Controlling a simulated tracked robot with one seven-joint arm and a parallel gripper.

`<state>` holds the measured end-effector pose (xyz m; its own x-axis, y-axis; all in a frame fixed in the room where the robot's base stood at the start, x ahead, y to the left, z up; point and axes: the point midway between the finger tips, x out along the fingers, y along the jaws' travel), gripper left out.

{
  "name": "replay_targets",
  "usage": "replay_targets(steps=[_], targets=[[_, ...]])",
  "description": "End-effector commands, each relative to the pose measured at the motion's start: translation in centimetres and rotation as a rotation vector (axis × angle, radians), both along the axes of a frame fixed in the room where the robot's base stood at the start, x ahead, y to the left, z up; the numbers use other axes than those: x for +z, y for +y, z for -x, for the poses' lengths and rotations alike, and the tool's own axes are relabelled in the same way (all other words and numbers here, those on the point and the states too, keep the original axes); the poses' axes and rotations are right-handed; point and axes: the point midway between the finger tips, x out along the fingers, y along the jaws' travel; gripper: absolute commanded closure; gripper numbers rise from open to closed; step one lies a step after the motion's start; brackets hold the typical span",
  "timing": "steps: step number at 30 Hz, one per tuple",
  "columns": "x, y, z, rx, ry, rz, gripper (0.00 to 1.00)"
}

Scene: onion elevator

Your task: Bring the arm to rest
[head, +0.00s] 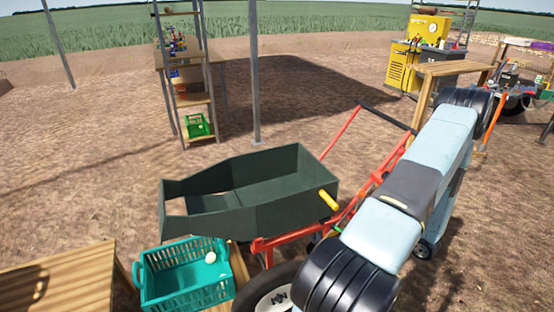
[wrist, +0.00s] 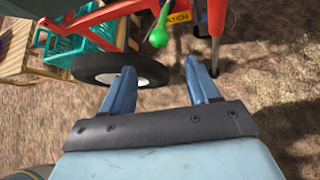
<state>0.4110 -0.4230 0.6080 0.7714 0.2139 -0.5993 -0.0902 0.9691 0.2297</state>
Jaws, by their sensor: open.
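My gripper (wrist: 160,82) shows in the wrist view with its two blue fingers apart and nothing between them. Beyond the fingers are bare soil, a black wheel (wrist: 122,70) and a green knob (wrist: 158,36) on a red frame. In the head view my arm stretches from the bottom centre up to the right, over the red frame. The gripper itself cannot be made out in the head view.
A dark green hopper (head: 283,195) on a red frame (head: 350,215) stands left of my arm. A wooden workbench (head: 452,68) and yellow machine (head: 402,68) stand behind.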

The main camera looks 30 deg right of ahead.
Motion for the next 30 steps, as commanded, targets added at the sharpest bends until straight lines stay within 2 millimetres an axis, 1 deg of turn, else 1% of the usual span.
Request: replay_targets(steps=[5,8,11,15,17,18,23,24,30], targets=[[0.4,0.0,-0.3,0.013,-0.003,0.006,0.40],[1.9,0.3,-1.5,0.060,-0.012,0.029,0.40],[4.7,0.9,-3.5,0.149,-0.029,0.072,0.40],[9.4,2.5,-6.7,0.305,-0.058,0.143,0.40],[11.3,3.4,-7.9,0.374,-0.070,0.175,0.40],[12.6,4.1,-8.7,0.419,-0.078,0.196,0.40],[17.7,7.0,-11.4,0.600,-0.110,0.283,0.40],[18.9,7.9,-12.0,0.645,-0.117,0.305,0.40],[24.7,12.2,-14.2,0.867,-0.154,0.419,0.40]])
